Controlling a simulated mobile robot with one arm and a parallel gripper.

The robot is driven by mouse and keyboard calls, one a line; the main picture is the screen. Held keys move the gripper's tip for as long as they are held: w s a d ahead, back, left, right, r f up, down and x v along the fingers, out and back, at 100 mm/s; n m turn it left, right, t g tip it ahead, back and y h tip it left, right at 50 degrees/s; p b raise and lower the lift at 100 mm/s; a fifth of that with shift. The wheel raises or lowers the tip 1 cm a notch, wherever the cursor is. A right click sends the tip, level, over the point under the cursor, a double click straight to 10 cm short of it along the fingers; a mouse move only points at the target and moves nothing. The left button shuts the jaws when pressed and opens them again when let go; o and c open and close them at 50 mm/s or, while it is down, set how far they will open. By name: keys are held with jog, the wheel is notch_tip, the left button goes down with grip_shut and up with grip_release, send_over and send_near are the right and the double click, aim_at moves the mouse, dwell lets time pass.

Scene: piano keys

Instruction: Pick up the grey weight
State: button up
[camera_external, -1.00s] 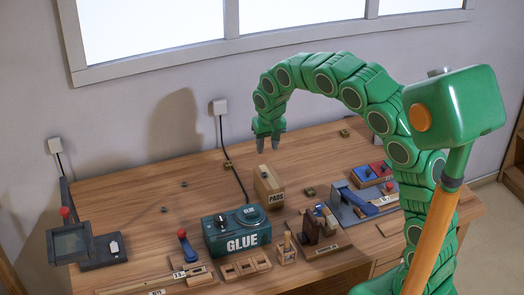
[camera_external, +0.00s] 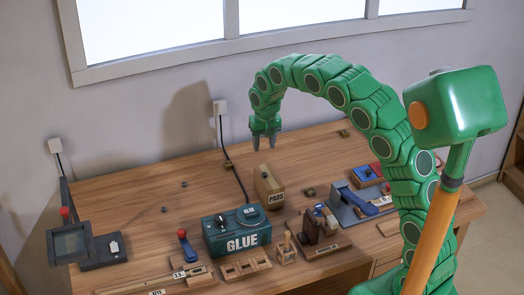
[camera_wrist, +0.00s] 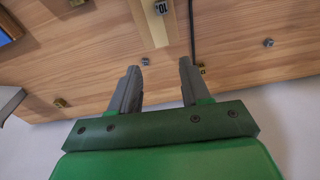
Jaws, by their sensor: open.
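Several small grey pieces lie on the wooden bench, and I cannot tell for sure which is the grey weight. In the wrist view, one small grey piece (camera_wrist: 145,61) lies just beyond the left fingertip, and another (camera_wrist: 268,42) lies further right. In the external view, two grey pieces (camera_external: 183,183) (camera_external: 164,209) show on the left part of the bench; the piece near the fingertip is not visible there. My gripper (camera_external: 264,147) hangs above the back of the bench, behind the PADS box. It is open and empty, with fingers apart in the wrist view (camera_wrist: 158,75).
The PADS box (camera_external: 268,187) stands in front of my gripper. A black cable (camera_external: 235,178) runs left of it to the GLUE machine (camera_external: 238,232). Small brass pieces (camera_external: 310,191) (camera_external: 344,133) lie to the right. The left back bench is mostly clear.

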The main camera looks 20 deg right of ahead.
jog(key=shift+m+g, duration=0.5)
jog(key=shift+m, duration=0.3)
jog(key=w+d+f, duration=0.2)
jog(key=w+f, duration=0.1)
jog(key=w+d+f, duration=0.2)
jog(key=w+f, duration=0.1)
jog(key=w+d+f, duration=0.2)
jog(key=w+f, duration=0.1)
jog(key=shift+w+f, duration=0.2)
jog(key=shift+f, duration=1.55)
jog(key=f, duration=0.4)
jog(key=shift+s, duration=0.35)
jog(key=shift+w+a+f, duration=0.1)
jog(key=shift+f, duration=0.4)
grip_shut()
